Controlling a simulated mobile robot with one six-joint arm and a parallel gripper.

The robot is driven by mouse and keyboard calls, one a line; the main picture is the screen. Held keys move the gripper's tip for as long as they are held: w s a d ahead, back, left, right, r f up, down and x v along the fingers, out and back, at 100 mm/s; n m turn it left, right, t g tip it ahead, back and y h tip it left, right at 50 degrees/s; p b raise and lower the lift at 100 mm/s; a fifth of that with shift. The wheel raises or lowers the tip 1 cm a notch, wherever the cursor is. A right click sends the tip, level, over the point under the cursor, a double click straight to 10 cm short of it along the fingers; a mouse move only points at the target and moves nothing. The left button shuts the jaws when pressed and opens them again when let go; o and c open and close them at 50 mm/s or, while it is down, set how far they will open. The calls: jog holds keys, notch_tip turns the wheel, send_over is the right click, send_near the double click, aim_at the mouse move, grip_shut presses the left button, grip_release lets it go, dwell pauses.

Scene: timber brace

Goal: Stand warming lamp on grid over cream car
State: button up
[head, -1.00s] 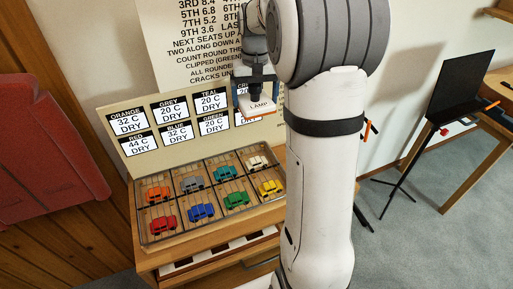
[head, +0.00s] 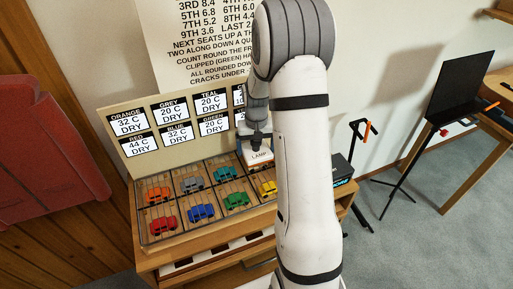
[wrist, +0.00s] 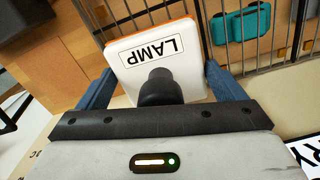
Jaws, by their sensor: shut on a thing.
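The warming lamp (head: 261,161) is a white square block with an orange rim and a LAMP label. My gripper (head: 257,143) is shut on it; in the wrist view the blue fingers (wrist: 160,90) stand on either side of its dark knob. The lamp is at the back right cell of the grid (head: 180,213), low over it or on it; I cannot tell if it touches. In the wrist view the wire grid (wrist: 276,68) runs beneath and beside the lamp. The cream car is hidden behind the lamp.
The teal car (head: 227,173) is left of the lamp and shows in the wrist view (wrist: 240,25). The yellow car (head: 268,188) is in front, partly behind my arm. A label board (head: 165,160) rises close behind the grid. A dark box (head: 342,170) stands to the right.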

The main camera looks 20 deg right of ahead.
jog(key=shift+f, duration=0.3)
jog(key=shift+f, duration=0.2)
jog(key=o, duration=1)
jog(key=shift+r, duration=0.1)
jog(key=shift+r, duration=0.1)
